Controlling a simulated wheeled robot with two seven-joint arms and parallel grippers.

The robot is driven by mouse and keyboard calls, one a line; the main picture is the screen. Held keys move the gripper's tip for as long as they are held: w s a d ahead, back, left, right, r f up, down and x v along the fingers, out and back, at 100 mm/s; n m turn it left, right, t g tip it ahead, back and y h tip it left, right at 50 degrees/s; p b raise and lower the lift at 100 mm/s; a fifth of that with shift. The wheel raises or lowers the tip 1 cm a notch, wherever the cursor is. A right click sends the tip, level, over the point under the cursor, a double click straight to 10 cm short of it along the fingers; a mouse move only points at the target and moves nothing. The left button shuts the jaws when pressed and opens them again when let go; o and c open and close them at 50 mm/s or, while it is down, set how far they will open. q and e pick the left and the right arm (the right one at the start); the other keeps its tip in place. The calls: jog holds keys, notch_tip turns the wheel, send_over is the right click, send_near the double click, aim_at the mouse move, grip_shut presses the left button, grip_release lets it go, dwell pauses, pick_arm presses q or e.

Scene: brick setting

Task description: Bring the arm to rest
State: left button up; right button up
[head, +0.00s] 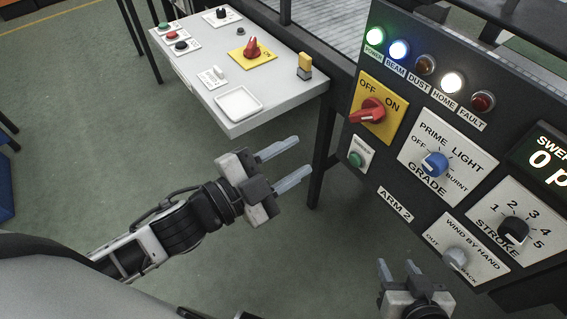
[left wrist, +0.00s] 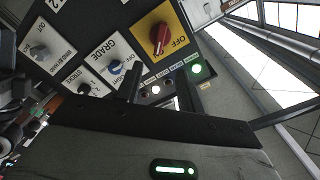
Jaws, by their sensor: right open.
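My left gripper (head: 303,156) is in the middle of the head view, its two fingers apart and nothing between them. It hangs over open floor, in front of the white console and left of the dark panel, touching neither. Its fingers also show in the left wrist view (left wrist: 160,90), spread and empty in front of the panel. My right gripper (head: 398,268) is at the bottom of the head view, below the panel's lower edge, its fingers apart and empty. Most of the right arm is out of view.
The dark panel (head: 392,203) at right carries a red switch (head: 367,111), a blue knob (head: 435,163), a black knob (head: 514,231) and a grey knob (head: 456,257). Power, beam and home lamps are lit. The white console (head: 285,100) stands behind. Green floor lies clear at left.

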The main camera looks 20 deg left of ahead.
pick_arm(q)
jog(key=shift+s+a, duration=0.35)
jog(key=shift+s, duration=0.15)
jog(key=s+a+f+n+g+y, duration=0.2)
jog(key=f+n+y, duration=0.1)
jog(key=f+n, duration=0.4)
jog(key=s+a+f+n+g+y, duration=0.2)
jog(key=f+n, duration=0.4)
jog(key=f, duration=0.4)
jog(key=shift+s+f+n+y, duration=0.2)
jog(key=shift+s+n+y, duration=0.25)
jog(key=shift+y, duration=0.75)
jog(key=shift+a, duration=0.1)
